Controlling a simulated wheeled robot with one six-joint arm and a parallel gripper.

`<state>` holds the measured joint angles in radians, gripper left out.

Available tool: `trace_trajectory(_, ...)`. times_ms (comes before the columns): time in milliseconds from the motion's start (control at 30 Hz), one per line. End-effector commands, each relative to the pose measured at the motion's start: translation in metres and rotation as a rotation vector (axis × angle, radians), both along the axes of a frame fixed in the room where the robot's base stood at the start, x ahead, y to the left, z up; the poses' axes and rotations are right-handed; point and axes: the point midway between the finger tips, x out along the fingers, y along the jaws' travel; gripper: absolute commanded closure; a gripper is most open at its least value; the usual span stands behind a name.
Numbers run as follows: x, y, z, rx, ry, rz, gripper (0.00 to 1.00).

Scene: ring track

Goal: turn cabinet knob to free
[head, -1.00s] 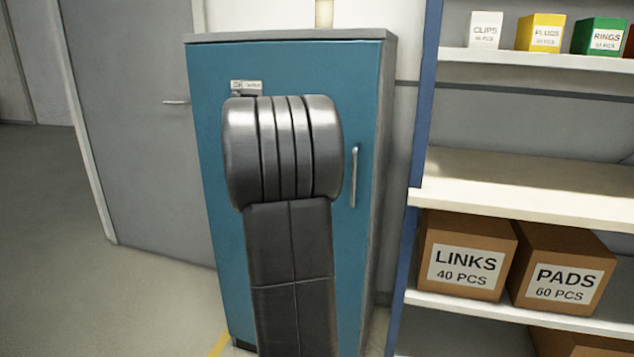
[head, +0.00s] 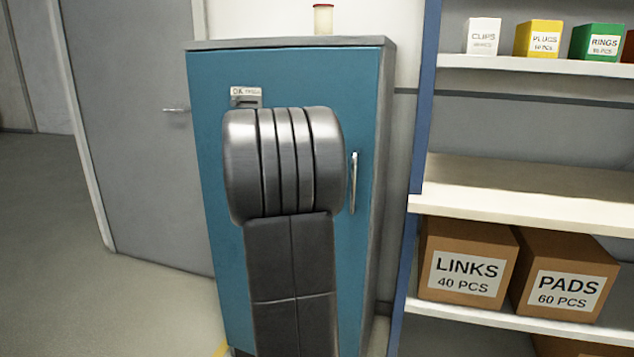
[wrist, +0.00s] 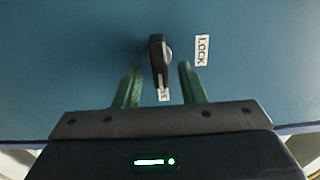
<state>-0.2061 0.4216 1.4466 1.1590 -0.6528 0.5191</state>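The blue cabinet (head: 214,210) stands upright with its door shut in the head view. The black cabinet knob (wrist: 157,55) shows in the wrist view as a narrow, elongated handle. A "LOCK" label (wrist: 202,51) is to its right, and a second label (wrist: 163,95), partly hidden, is at the knob's lower end. My gripper (wrist: 158,72) is open, its two green fingers on either side of the knob's lower part with visible gaps. Contact with the knob does not show. In the head view my arm hides the gripper and knob.
A small plate (head: 246,96) is on the upper cabinet door, and a vertical handle (head: 353,182) is at its right. A small container (head: 323,19) stands on top. A shelf (head: 530,198) with boxes is close on the right. Open floor (head: 110,300) lies left.

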Motion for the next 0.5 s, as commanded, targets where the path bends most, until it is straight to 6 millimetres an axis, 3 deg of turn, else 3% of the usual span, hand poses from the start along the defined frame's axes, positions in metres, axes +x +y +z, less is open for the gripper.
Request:
trace_trajectory(267, -0.003, 0.002, 0.000, -0.001, 0.000, 0.001, 0.64)
trace_trajectory(500, -0.039, 0.017, 0.002, 0.000, 0.000, 0.004, 0.64)
